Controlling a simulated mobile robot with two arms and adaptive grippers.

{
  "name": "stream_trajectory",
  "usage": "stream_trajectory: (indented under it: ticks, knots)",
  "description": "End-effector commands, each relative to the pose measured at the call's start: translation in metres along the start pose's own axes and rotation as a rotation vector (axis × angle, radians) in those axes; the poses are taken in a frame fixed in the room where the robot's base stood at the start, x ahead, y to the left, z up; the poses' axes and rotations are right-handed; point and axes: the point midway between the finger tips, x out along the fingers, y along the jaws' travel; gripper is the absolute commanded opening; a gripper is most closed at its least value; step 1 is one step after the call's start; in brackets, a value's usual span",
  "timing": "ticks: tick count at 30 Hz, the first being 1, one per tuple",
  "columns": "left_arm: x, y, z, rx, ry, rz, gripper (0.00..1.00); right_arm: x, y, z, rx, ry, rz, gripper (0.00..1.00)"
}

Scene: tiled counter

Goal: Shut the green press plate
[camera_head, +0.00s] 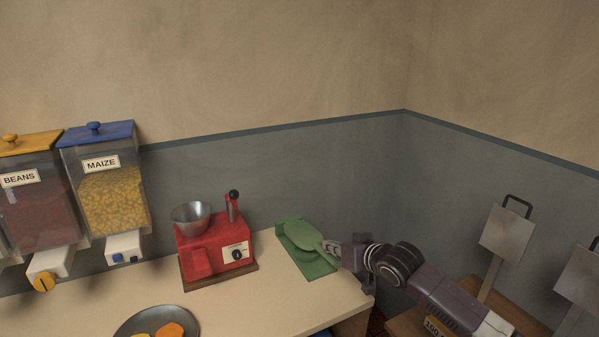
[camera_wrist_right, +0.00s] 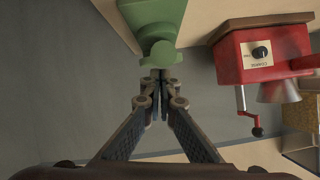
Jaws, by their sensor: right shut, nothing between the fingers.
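The green press (camera_head: 318,268) stands at the right end of the counter, near the wall corner. Its lighter green rounded plate (camera_head: 300,234) lies low over the base, with its narrow end toward my gripper. My right gripper (camera_head: 329,246) is at the right side of the press, fingers closed and empty. In the right wrist view the press (camera_wrist_right: 153,14) is at the top, and the closed fingertips (camera_wrist_right: 160,76) are right at its green end piece (camera_wrist_right: 161,52). I cannot tell whether they touch. My left gripper is in neither view.
A red grinder (camera_head: 205,254) with a steel bowl and black-knobbed lever stands left of the press. A dark plate (camera_head: 128,325) with orange pieces is at the front. Bean (camera_head: 40,197) and maize (camera_head: 112,200) dispensers hang left. Grey paddles (camera_head: 506,232) stand right.

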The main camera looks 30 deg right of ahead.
Motion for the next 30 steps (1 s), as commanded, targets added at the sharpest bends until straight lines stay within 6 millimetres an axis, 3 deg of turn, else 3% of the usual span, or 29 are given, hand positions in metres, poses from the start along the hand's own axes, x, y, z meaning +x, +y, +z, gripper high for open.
stream_trajectory:
  ticks: [3,10,30]
  knots:
    - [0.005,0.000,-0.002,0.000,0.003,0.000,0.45,0.005,0.004,0.019,0.001,-0.004,0.001,0.00]
    - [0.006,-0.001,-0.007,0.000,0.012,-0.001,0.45,0.012,0.008,0.038,0.002,-0.005,0.001,0.00]
    - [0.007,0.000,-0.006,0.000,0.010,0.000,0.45,0.016,0.010,0.054,0.004,-0.023,0.004,0.00]
